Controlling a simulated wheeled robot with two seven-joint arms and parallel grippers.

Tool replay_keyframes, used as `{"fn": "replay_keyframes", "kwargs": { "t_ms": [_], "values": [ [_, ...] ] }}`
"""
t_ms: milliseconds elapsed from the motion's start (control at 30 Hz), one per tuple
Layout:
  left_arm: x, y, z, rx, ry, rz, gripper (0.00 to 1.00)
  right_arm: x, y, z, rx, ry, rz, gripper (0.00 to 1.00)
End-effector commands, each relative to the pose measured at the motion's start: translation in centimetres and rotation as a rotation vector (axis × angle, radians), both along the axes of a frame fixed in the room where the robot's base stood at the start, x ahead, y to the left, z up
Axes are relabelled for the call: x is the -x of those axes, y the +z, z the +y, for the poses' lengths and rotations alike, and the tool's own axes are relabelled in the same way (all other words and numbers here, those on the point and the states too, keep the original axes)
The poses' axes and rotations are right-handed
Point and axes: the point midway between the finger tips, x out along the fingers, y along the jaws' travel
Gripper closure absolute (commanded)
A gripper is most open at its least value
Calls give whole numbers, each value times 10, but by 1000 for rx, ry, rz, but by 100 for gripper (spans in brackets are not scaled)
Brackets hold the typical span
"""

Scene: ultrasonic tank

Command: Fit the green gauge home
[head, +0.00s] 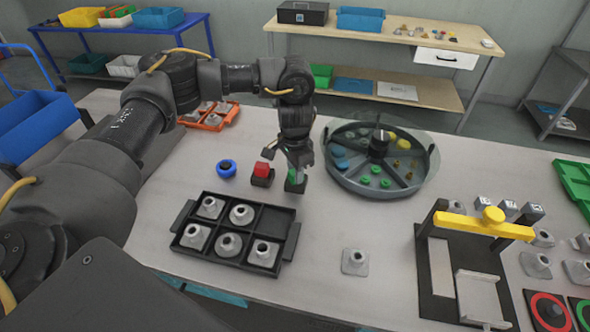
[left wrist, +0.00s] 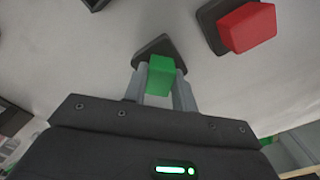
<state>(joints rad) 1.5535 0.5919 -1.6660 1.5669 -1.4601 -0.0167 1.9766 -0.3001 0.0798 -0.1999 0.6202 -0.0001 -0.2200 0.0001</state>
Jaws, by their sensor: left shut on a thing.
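The green gauge (head: 291,175) is a small green block, held at a dark square base (head: 296,187) on the table. My left gripper (head: 290,165) points down from above and is shut on the green gauge. In the left wrist view the green gauge (left wrist: 161,75) sits between the two grey fingers, with the dark base (left wrist: 160,46) just beyond it, turned like a diamond. I cannot tell how deep the gauge sits in the base. My right gripper is not in view.
A red block (head: 262,170) on a dark base stands close left, with a blue round knob (head: 226,168) beyond. A round divided tank (head: 380,190) is close on the right. A black tray (head: 182,221) of grey parts lies in front. Table right of this tray is mostly clear.

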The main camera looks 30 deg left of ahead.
Motion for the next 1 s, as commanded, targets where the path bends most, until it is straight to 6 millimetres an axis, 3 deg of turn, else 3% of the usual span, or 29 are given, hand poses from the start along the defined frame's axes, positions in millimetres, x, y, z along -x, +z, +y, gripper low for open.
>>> {"fn": "replay_keyframes", "kwargs": {
  "t_ms": [400,433,600,867,1000],
  "values": [
    [1,-2,0,-1,-1,3,96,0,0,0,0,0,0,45],
    [1,-2,0,-1,-1,3,71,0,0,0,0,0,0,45],
    [1,-1,0,0,0,2,48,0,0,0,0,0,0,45],
    [0,-1,0,-1,0,1,48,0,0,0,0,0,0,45],
    [-1,10,0,-1,0,-2,48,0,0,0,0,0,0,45]
  ]
}}
